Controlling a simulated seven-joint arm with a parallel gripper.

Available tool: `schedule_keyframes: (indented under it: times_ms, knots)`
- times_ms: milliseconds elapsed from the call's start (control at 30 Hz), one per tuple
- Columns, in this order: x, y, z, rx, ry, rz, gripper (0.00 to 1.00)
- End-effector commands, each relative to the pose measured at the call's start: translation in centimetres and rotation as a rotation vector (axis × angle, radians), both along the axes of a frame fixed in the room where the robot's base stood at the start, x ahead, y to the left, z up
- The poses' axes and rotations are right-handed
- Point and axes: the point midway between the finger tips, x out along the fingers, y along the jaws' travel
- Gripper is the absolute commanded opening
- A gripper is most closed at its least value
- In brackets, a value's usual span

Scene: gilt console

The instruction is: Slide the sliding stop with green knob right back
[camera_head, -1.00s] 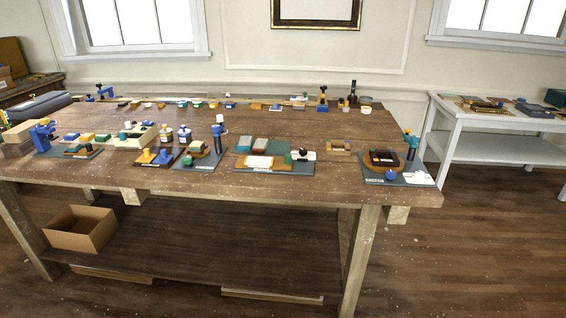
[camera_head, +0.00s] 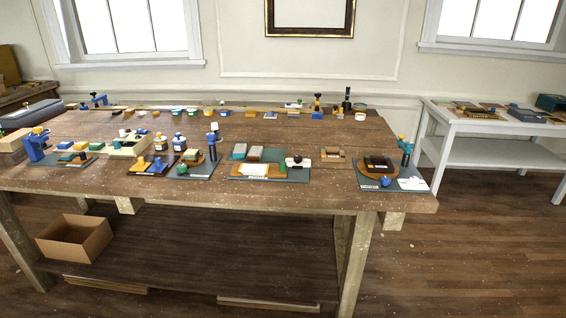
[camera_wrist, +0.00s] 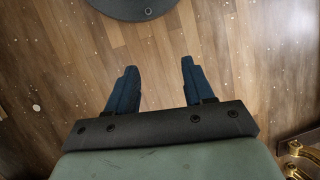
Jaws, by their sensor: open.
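A small green knob (camera_head: 283,168) shows on the grey board (camera_head: 240,178) at the middle of the table's front part, beside a yellow and white block (camera_head: 254,170). Another green knob (camera_head: 183,169) shows on the grey board to its left. Both are too small for me to tell which is the sliding stop's, or where its slide stands. My gripper (camera_wrist: 155,83) shows only in the wrist view. Its two dark blue fingers are apart and empty, over bare wooden floor, away from the boards.
The wooden table (camera_head: 330,135) holds several more fixtures, including a right-hand board with a blue knob (camera_head: 385,182). A cardboard box (camera_head: 73,238) stands on the lower shelf. A white side table (camera_head: 490,155) stands at right. Floor in front is clear.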

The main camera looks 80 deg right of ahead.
Motion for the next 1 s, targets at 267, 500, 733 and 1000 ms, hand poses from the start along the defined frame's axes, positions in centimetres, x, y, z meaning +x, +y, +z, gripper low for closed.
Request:
schedule_keyframes:
  times_ms: [267,500,733,1000]
  knots:
    - [9.8,-5.1,4.1,0.049,-0.176,-0.085,0.52]
    - [16.9,-10.7,9.0,0.071,-0.330,-0.143,0.52]
    - [22.5,-17.3,15.0,0.074,-0.483,-0.189,0.52]
    - [27.0,-26.1,23.5,0.052,-0.658,-0.233,0.52]
